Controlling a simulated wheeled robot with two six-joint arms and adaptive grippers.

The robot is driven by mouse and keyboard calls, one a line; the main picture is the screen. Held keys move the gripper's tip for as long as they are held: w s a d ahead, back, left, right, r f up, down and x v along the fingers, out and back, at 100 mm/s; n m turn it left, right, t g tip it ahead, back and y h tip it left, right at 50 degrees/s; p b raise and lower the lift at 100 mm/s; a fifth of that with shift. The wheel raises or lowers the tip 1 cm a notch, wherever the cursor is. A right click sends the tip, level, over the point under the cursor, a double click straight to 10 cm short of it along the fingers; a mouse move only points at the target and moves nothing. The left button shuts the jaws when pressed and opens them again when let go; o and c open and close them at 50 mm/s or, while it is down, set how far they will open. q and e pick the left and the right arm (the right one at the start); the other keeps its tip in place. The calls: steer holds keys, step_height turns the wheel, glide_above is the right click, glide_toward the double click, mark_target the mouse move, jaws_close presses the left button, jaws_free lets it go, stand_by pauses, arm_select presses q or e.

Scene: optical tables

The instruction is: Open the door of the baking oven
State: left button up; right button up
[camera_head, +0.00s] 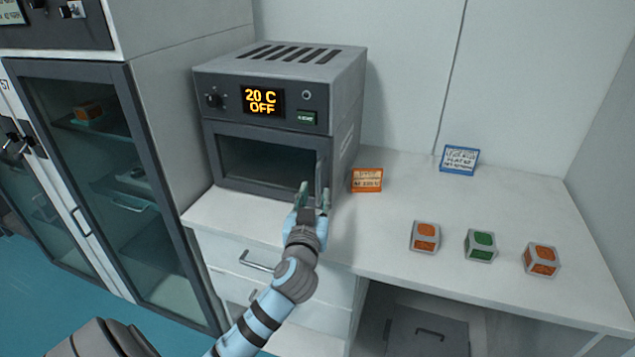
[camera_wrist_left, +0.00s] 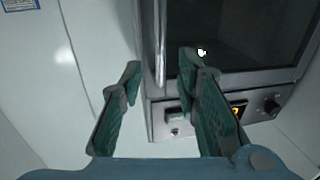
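The baking oven (camera_head: 283,90) is a grey box on the counter, with slots on top and a display reading "20 C OFF". Its dark-windowed door (camera_head: 262,160) looks shut, with a vertical handle (camera_head: 321,172) on its right side. My left gripper (camera_head: 312,192) is in front of the handle and partly hides the door's lower right corner. The left wrist view shows the oven upside down. There the two green fingers (camera_wrist_left: 159,65) are apart, with the handle (camera_wrist_left: 160,40) between the lines of their tips; I cannot tell whether they touch it. My right gripper is not in view.
An orange sign (camera_head: 367,180) stands just right of the oven, and a blue sign (camera_head: 459,160) farther right. An orange-marked cube (camera_head: 425,237), a green-marked cube (camera_head: 480,245) and another orange one (camera_head: 541,260) sit on the counter (camera_head: 400,290). A glass-fronted cabinet (camera_head: 130,190) stands left.

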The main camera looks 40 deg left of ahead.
mark_target(318, 183)
arm_select(q)
steer(key=x, duration=0.6)
steer(key=shift+w+a, duration=0.2)
jaws_close()
